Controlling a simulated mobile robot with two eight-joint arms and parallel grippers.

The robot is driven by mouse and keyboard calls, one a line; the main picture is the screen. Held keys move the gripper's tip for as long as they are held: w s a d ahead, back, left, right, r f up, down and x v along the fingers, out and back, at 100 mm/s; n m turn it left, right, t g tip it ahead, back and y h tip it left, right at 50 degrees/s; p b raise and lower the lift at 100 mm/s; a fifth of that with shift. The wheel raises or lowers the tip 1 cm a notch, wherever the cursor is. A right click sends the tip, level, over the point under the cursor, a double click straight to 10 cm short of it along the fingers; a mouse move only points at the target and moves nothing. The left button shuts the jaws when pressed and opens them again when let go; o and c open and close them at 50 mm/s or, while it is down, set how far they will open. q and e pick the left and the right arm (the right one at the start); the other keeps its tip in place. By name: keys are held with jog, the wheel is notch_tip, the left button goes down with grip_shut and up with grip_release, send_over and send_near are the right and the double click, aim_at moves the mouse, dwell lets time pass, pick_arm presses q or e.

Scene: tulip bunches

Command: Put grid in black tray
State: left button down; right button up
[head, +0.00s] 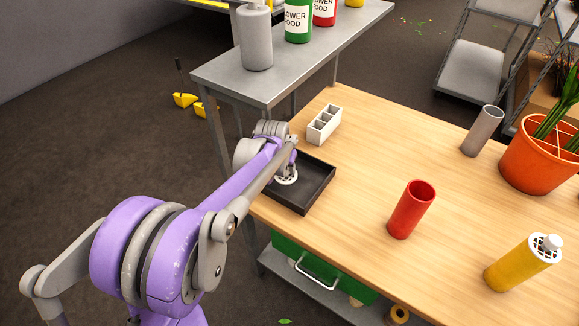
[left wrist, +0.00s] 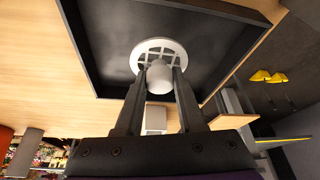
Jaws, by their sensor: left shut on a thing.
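The black tray (head: 318,188) lies on the wooden table near its left edge. A round white grid (head: 286,176) with slots is at the tray's left part, inside its outline. My left gripper (head: 291,163) is above it. In the left wrist view, my left gripper (left wrist: 159,78) is shut on the knob of the white grid (left wrist: 150,46), with the black tray floor (left wrist: 112,35) behind it. I cannot tell whether the grid touches the tray floor. Another white grid (head: 546,246) with a knob sits on a yellow cylinder (head: 517,269). My right gripper is out of view.
A white compartment box (head: 324,124) stands just behind the tray. A red cylinder (head: 410,212), a grey cylinder (head: 481,131) and an orange plant pot (head: 537,160) stand to the right. A metal side table (head: 300,62) with bottles is behind.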

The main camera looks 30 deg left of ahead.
pick_arm(q)
jog(key=w, duration=0.3)
jog(key=shift+w+a, duration=0.25)
jog(key=shift+a, duration=0.05)
jog(key=shift+f, duration=1.75)
jog(key=shift+f, duration=0.15)
jog(key=c, duration=0.5)
grip_release()
